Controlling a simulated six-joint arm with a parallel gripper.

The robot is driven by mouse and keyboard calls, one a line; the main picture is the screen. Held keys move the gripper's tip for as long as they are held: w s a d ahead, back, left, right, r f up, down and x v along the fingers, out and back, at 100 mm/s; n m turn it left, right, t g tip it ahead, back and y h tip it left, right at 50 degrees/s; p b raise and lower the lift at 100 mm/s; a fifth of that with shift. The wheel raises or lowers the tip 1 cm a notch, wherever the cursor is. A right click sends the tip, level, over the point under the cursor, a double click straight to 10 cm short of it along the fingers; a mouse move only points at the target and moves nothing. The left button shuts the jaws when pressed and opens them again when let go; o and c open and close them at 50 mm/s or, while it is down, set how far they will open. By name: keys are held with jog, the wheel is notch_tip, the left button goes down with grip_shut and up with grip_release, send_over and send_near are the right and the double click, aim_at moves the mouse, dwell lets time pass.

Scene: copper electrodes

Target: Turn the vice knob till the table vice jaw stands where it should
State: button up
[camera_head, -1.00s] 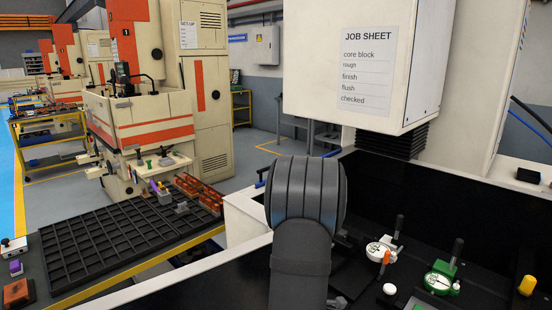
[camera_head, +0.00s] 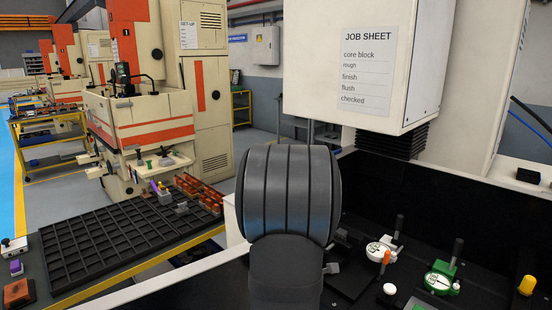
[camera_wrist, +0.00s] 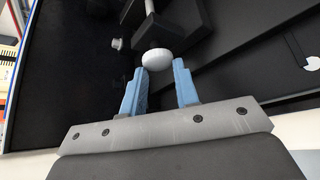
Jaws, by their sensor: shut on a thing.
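The vice knob (camera_wrist: 157,59) is a pale rounded knob at the upper middle of the wrist view. It sits between the tips of the blue fingers of my gripper (camera_wrist: 159,68), which is shut on it. The dark vice body (camera_wrist: 190,22) lies just beyond the knob, with a light metal rod at its top left. How far the jaw stands open cannot be made out. In the head view my own arm hides the gripper and most of the vice.
A white dial (camera_head: 381,250) and a green-based dial (camera_head: 440,282) stand right of my arm in the black basin. A yellow knob (camera_head: 527,285) is at far right. A job sheet (camera_head: 377,70) hangs on the machine head (camera_head: 310,70). A black gridded tray (camera_head: 120,240) lies at left.

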jog(key=shift+s+f, duration=0.1)
jog(key=shift+f, duration=0.1)
jog(key=o, duration=0.8)
jog(key=shift+r, duration=0.1)
jog(key=shift+a, duration=0.1)
jog(key=shift+s+a, duration=0.6)
jog(key=shift+s, duration=0.05)
